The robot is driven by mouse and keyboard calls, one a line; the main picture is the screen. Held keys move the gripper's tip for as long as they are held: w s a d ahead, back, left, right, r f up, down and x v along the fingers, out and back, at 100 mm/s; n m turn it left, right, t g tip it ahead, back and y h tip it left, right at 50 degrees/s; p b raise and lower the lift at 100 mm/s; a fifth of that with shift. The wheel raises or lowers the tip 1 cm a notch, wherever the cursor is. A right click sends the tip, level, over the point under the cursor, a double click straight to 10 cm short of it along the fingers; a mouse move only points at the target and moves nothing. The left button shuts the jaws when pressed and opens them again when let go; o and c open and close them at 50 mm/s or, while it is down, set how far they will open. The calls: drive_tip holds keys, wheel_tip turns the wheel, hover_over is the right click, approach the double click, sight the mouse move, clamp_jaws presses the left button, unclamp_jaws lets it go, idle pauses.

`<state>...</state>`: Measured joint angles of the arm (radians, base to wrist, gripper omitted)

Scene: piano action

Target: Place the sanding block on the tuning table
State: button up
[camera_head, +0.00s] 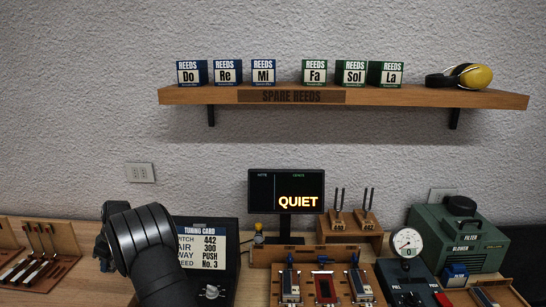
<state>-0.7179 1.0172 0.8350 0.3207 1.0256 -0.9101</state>
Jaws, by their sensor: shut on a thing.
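My arm's black links come up at the lower left, in front of the tuning card case (226,262). The gripper's fingers do not show, and neither does anything they hold. I cannot make out a sanding block anywhere in this view. A wooden fixture (262,255) stands at the bottom centre, below the screen, and may be the tuning table.
A screen (286,190) reads QUIET. A wooden stand (352,240) with two pronged pieces, a gauge (406,242), and a green blower (460,240) crowd the right. A rack (40,255) is at far left. A shelf (400,97) holds reed boxes and yellow earmuffs (477,76).

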sight(112, 269)
wheel_tip(112, 269, down, 4)
drive_tip(key=shift+r, duration=0.15)
drive_tip(key=shift+v, duration=1.9)
clamp_jaws()
drive_tip(key=shift+f, duration=0.4)
drive_tip(key=x, duration=0.2)
drive_tip(key=shift+a+f, duration=0.2)
drive_tip(key=shift+f, duration=0.1)
wheel_tip(112, 269, up, 15)
drive_tip(key=shift+a+r, duration=0.15)
drive_tip(key=shift+r, duration=0.05)
drive_tip(key=shift+f, duration=0.1)
